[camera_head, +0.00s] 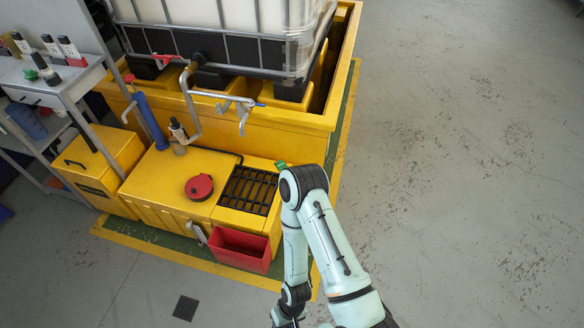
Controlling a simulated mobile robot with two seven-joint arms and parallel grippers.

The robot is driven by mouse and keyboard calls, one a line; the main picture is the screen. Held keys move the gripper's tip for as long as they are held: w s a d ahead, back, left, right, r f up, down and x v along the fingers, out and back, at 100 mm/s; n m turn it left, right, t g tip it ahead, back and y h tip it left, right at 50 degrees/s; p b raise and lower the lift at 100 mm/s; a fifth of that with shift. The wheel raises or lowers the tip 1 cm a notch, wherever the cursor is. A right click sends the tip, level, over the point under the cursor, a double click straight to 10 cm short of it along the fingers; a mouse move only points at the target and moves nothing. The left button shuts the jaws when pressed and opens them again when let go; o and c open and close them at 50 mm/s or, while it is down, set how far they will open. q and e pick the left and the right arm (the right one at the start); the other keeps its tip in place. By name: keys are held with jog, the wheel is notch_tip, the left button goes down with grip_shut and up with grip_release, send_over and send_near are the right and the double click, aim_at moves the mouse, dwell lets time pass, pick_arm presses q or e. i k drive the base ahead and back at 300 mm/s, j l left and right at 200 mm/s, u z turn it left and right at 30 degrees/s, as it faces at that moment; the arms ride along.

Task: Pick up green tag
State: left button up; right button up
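A small green piece, which may be the green tag (281,165), shows at the back right corner of the yellow cabinet, beside the black grate. My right arm's elbow is right next to it in the picture and may hide part of it. My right gripper (287,321) is at the bottom edge, below the elbow and away from the green piece. It is mostly cut off, so its fingers cannot be judged. My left gripper is out of view.
The yellow cabinet (158,181) carries a red round lid (200,187), a dark bottle (178,132) and a black grate (249,190). A red bin (240,250) is at its front. A caged white tank (215,18) stands behind. Floor (470,180) at right is clear.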

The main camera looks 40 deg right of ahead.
aim_at(280, 165)
jog(key=k+l, duration=0.1)
jog(key=l, duration=0.25)
jog(key=l+u, duration=0.1)
jog(key=l, duration=0.25)
jog(key=k+l, duration=0.15)
jog(key=l, duration=0.2)
jog(key=i+l, duration=0.1)
jog(key=l, duration=0.25)
jog(key=i+l+u, duration=0.15)
jog(key=l, duration=0.6)
jog(key=i+l+u, duration=0.1)
jog(key=i+l, duration=0.4)
jog(key=l, duration=0.15)
